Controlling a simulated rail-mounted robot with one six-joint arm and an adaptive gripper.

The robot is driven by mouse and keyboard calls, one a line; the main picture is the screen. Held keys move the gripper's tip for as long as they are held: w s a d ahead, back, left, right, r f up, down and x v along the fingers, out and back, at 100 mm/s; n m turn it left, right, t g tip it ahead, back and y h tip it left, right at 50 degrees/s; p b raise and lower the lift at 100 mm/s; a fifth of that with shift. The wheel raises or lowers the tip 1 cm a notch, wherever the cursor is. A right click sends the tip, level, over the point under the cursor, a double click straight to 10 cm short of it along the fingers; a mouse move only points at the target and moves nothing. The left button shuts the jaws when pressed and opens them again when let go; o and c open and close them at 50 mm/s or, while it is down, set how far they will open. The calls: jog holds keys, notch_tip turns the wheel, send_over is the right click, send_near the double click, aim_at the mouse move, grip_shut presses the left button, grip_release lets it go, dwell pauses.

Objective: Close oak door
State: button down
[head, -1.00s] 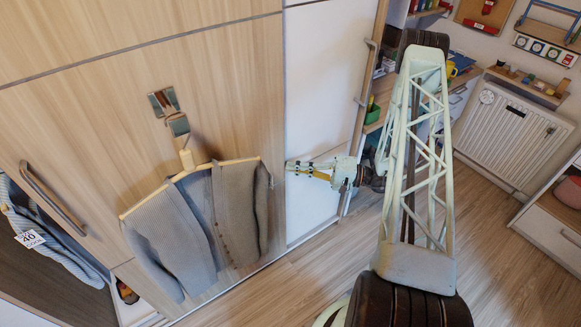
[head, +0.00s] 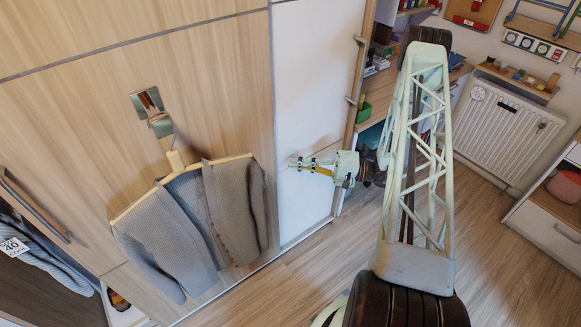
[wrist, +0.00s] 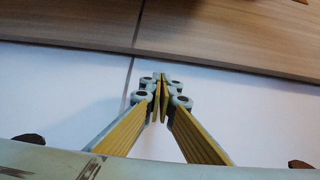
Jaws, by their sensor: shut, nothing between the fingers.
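A large oak-coloured panel (head: 70,120) fills the left of the head view, with a long grey handle (head: 35,207) at its far left. I cannot tell for sure whether this panel is the oak door or how far it stands open. A double metal hook (head: 153,112) on it carries a wooden hanger with a grey cardigan (head: 190,225). My gripper (head: 291,163) is shut and empty, pointing left in front of the white panel (head: 310,90) beside the oak. In the wrist view the fingertips (wrist: 160,85) meet over a white surface with a dark seam.
An open compartment with a striped garment (head: 50,265) is at lower left. An upright edge with two handles (head: 357,75) stands right of the white panel, before a desk (head: 380,85). A radiator (head: 505,130) is at right. The wood floor (head: 500,250) is clear at lower right.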

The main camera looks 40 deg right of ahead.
jog(key=v, duration=0.9)
jog(key=shift+p, duration=0.45)
jog(key=shift+r, duration=0.2)
